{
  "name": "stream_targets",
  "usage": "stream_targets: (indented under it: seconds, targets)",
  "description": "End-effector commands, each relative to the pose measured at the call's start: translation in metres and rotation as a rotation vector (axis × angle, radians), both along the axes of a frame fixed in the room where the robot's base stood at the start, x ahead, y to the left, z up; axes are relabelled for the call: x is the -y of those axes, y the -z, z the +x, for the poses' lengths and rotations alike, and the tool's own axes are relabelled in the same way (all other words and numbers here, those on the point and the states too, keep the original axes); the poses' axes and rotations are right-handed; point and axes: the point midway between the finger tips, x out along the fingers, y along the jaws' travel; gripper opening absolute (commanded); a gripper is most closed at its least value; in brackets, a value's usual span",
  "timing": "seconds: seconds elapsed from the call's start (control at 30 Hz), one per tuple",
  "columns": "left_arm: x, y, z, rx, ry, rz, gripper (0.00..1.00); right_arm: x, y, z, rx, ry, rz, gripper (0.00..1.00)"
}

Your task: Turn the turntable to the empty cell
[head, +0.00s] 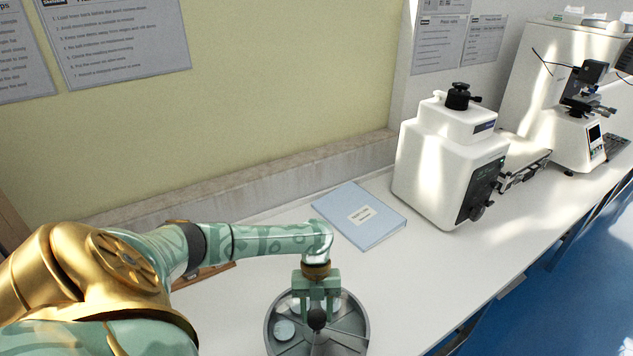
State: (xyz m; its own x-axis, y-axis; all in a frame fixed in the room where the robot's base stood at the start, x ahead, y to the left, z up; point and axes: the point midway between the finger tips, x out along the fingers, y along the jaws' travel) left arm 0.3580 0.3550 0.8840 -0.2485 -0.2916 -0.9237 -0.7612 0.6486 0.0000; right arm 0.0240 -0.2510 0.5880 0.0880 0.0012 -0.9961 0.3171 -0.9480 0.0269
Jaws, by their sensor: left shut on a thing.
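The turntable (358,326) is a round grey dish with dividing walls, standing on the white bench at the bottom of the head view. A pale round disc (284,330) lies in its left cell. Another pale piece shows partly behind my gripper, and a cell at the right looks bare. My left gripper (317,312) points down over the middle of the turntable and is shut on the dark round knob (317,319) at its centre. The gripper hides part of the far cells. My right gripper is not in view.
A blue folder (360,215) lies on the bench behind the turntable. A white hardness tester (447,165) stands to the right, and a second instrument (577,135) is farther back. The bench (420,285) right of the turntable is clear up to its front edge.

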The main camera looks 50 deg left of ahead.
Motion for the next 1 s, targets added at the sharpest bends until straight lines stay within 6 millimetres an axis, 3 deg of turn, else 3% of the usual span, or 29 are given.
stream_targets:
  seconds: [0.6,0.63,0.7,1.0]
  targets:
    - [0.0002,-0.0007,0.0010,0.003,0.022,-0.001,0.01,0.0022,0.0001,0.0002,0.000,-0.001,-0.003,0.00]
    - [0.0002,-0.0007,0.0010,0.003,0.022,-0.001,0.45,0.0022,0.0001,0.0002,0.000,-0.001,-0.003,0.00]
    - [0.0002,-0.0006,0.0009,0.002,0.022,0.000,0.64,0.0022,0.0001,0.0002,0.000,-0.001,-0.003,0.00]
    - [-0.0003,-0.0013,0.0008,0.001,0.022,0.000,0.64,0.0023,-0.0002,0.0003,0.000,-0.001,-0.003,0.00]
